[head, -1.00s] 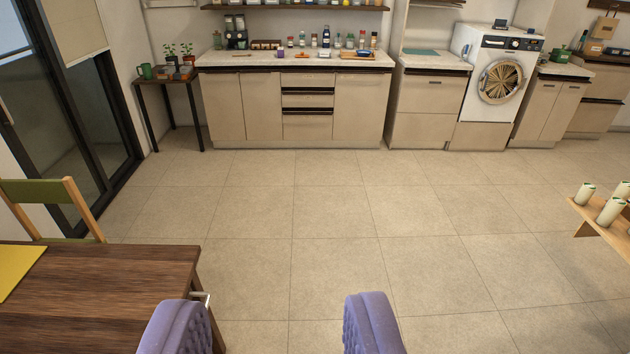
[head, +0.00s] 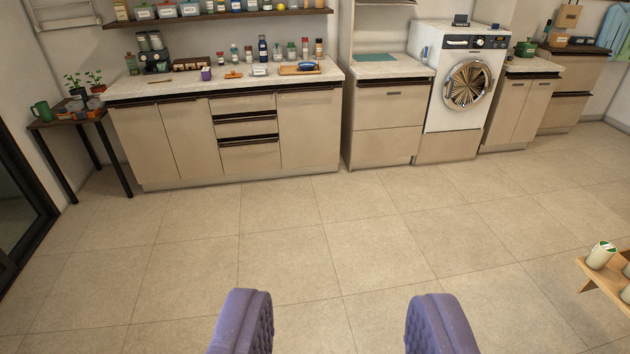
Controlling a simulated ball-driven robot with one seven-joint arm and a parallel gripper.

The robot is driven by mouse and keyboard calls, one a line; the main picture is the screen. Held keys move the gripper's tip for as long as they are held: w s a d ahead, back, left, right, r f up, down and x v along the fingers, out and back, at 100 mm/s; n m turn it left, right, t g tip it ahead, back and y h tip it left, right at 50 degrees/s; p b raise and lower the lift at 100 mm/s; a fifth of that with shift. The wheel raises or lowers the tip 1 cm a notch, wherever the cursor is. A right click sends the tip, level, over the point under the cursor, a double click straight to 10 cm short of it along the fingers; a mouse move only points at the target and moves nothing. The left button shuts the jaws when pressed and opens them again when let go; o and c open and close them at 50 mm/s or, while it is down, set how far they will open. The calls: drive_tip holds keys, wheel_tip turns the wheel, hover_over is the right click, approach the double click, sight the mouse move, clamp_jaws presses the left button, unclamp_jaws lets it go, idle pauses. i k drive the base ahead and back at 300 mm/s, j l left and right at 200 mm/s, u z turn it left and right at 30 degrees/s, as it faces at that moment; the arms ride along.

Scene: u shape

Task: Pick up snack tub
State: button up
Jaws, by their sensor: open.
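My gripper (head: 341,308) shows at the bottom of the view as two purple padded fingers. They stand wide apart with only floor between them, and nothing is held. I cannot pick out the snack tub for certain. Pale tubs (head: 600,255) stand on a low wooden stand at the right edge, one with a green and white top, partly cut off by the frame. Small jars and containers (head: 262,50) also stand on the back counter. My gripper is well away from all of these.
A long counter (head: 233,83) runs along the back wall under a shelf (head: 220,19). A dark side table (head: 66,119) stands left, a washing machine (head: 460,85) right of the counter. The wooden stand (head: 606,282) is at the right edge. The tiled floor between is clear.

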sight(260, 70)
drive_tip(key=i, duration=5.65)
drive_tip(key=i+u, duration=0.15)
drive_tip(key=i, duration=0.35)
drive_tip(key=i+u, duration=0.15)
drive_tip(key=i, duration=0.35)
drive_tip(key=i+l+u, duration=0.15)
drive_tip(key=i, duration=0.3)
drive_tip(key=i+l+u, duration=0.1)
drive_tip(key=i, duration=0.4)
